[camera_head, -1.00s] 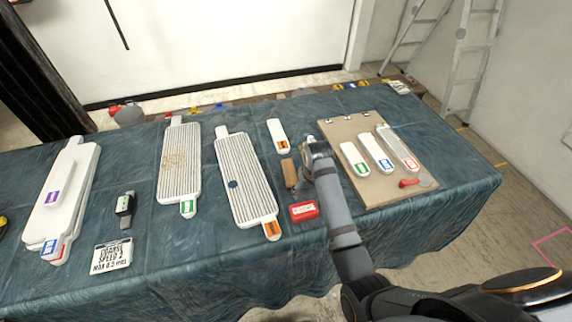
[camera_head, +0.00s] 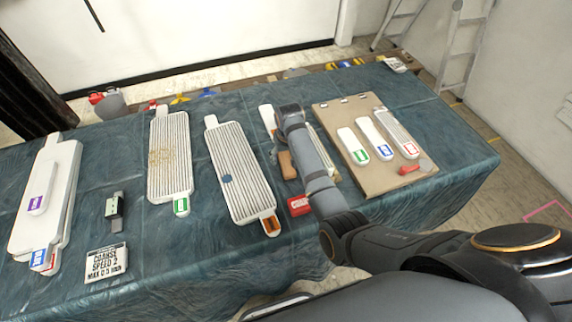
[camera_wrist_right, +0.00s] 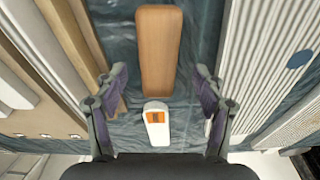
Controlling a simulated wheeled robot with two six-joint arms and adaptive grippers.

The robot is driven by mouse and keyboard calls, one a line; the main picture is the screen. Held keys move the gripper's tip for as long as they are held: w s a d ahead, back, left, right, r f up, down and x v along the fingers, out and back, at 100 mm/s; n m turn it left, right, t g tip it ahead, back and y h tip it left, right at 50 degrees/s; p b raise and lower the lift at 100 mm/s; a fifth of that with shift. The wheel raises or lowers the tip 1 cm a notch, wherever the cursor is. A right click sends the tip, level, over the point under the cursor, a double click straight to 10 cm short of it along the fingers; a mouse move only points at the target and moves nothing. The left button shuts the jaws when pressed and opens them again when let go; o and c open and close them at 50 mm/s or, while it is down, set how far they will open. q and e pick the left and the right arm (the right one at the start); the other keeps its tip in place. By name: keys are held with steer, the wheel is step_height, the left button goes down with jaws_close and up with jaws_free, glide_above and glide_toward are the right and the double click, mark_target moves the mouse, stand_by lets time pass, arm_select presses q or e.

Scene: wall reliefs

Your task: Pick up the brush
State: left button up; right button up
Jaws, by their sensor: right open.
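The brush appears as a brown wooden piece (camera_head: 287,165) on the blue-green tablecloth, partly hidden by my right arm in the head view. In the right wrist view, its long wooden block (camera_wrist_right: 157,45) lies in the middle, running toward the top edge. My right gripper (camera_wrist_right: 160,74) is open and empty, with one finger on each side of the brush's line in the picture. In the head view, the right gripper (camera_head: 289,114) is over the table near the brush, its fingers hidden. My left gripper is not in view.
A small white block with an orange label (camera_wrist_right: 157,123) lies close to the brush. A red box (camera_head: 299,206) is near the arm.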

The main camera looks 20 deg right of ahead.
mark_target(286, 162)
steer(key=f, duration=0.4)
steer(key=shift+w+d+f, duration=0.15)
steer(key=shift+w+f, duration=0.1)
steer(key=shift+f, duration=0.15)
steer(key=c, duration=1.3)
